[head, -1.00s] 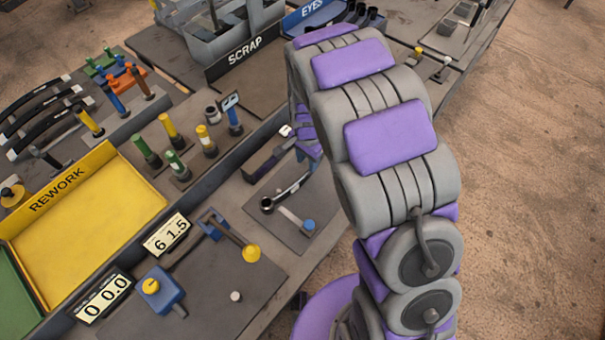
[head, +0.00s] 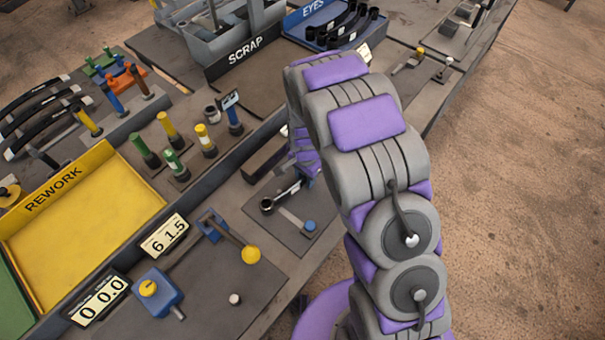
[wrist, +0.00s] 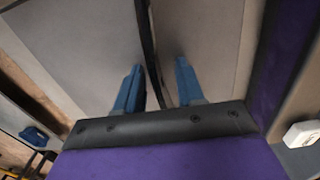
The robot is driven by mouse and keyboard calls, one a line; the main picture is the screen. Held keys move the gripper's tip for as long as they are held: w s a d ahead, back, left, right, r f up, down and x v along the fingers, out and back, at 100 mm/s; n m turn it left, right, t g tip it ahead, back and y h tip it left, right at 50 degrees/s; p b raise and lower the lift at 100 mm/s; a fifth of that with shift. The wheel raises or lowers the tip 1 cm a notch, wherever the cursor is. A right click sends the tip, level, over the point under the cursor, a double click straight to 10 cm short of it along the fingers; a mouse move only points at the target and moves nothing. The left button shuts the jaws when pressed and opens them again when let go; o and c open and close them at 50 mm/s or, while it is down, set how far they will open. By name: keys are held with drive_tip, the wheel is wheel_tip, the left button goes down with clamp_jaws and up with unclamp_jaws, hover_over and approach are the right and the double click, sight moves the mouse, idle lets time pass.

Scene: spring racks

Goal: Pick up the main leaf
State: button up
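A dark leaf with a round eye (head: 268,204) at its left end lies on a grey plate on the bench in the head view. Its far end runs up and right toward my gripper (head: 307,178), which is partly hidden by my own purple and grey arm. In the wrist view the two blue fingers of my gripper (wrist: 158,84) stand apart. A thin dark strip (wrist: 147,40) runs between them with space visible on both sides. I cannot tell whether this strip is the main leaf.
A blue-topped post (head: 309,225) stands close by on the same plate. A long dark block (head: 264,160) lies behind it. Several coloured posts (head: 207,140), the yellow REWORK tray (head: 130,195) and the blue EYES tray (head: 292,24) with black parts are farther off.

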clamp_jaws()
idle(0.5)
